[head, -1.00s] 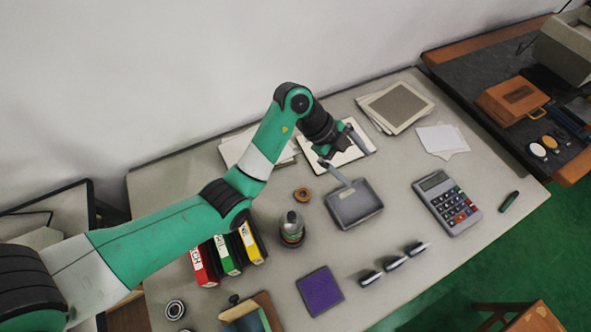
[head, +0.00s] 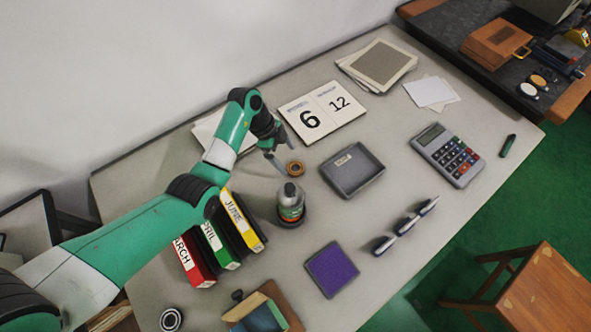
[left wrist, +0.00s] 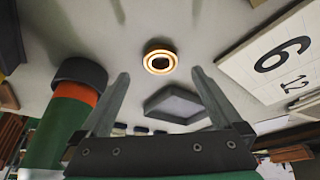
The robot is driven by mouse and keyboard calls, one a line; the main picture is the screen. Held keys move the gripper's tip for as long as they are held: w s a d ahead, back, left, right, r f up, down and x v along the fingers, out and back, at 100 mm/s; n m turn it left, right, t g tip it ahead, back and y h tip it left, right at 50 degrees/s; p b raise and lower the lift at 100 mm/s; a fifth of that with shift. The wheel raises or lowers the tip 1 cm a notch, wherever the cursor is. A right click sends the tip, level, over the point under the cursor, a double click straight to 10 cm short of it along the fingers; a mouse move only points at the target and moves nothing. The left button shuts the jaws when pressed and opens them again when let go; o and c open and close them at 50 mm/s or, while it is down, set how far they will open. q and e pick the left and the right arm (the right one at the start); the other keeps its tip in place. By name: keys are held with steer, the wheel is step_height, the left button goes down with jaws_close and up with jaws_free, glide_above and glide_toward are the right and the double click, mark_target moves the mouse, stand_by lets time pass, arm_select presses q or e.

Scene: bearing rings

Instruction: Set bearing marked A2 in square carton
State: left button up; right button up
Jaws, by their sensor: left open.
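A brass-coloured bearing ring (head: 295,168) lies on the desk between the bottle and the calendar. In the left wrist view the ring (left wrist: 159,62) shows ahead, between the two fingers. No A2 mark is readable on it. A second, dark and silver ring (head: 171,319) lies near the front left edge. A grey, open square box (head: 352,180) with a small unreadable label stands right of the brass ring and looks empty; it also shows in the left wrist view (left wrist: 176,105). My left gripper (head: 289,158) is open and empty, just beside the brass ring. My right gripper is out of view.
A bottle (head: 291,202) stands close below the brass ring. Binders (head: 220,240) stand left of it. A calendar (head: 325,112) lies behind. A purple pad (head: 332,269), a calculator (head: 447,154) and several pen-like items lie to the right and front.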

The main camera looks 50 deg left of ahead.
arm_select(q)
steer(key=b+x, duration=0.3)
steer(key=x, duration=0.2)
steer(key=shift+f+b, duration=0.2)
steer(key=shift+b, duration=0.2)
steer(key=shift+r, duration=0.15)
jaws_close()
step_height(320, 180, up, 9)
steer(key=p, duration=0.5)
step_height(320, 180, up, 37)
steer(key=p, duration=3.7)
glide_above(294, 167)
steer(key=shift+s+a+b, duration=0.25)
steer(key=shift+b, duration=0.05)
